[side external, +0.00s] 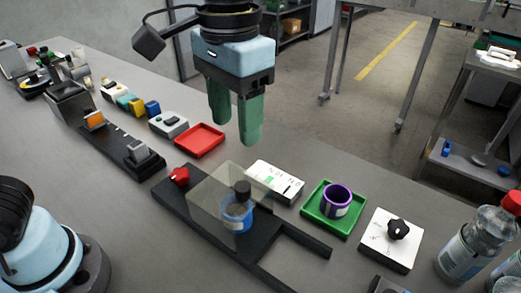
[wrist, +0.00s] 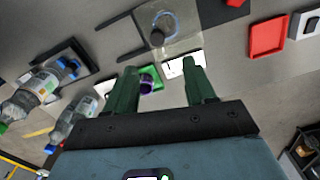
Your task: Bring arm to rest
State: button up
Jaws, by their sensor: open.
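My gripper (side external: 236,128) hangs above the bench with its two green fingers apart and nothing between them. In the wrist view, my gripper (wrist: 163,88) also shows open, its fingers pointing towards the bench. It is clear of the objects below. The reel labeller (side external: 215,205) is a dark base with a clear cover and a red knob (side external: 179,176). A dark-capped bottle with a blue band (side external: 238,213) stands at the cover, which partly hides it.
A red tray (side external: 200,140) lies empty. A green tray (side external: 312,213) holds a purple ring-shaped cup (side external: 337,201). A white box with a black knob (side external: 389,240) and clear bottles (side external: 468,245) stand at the right. A white label unit (side external: 274,181) sits behind the labeller.

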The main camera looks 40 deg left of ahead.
jog(key=a+f+n+t, duration=0.1)
jog(key=a+f+t, duration=0.2)
jog(key=a, duration=0.6)
jog(key=a+f+n+t, duration=0.1)
jog(key=a+f+t, duration=0.3)
jog(key=a+f, duration=0.4)
jog(key=shift+w+a+f, duration=0.2)
jog(key=shift+a+f, duration=0.05)
jog(key=shift+a, duration=0.55)
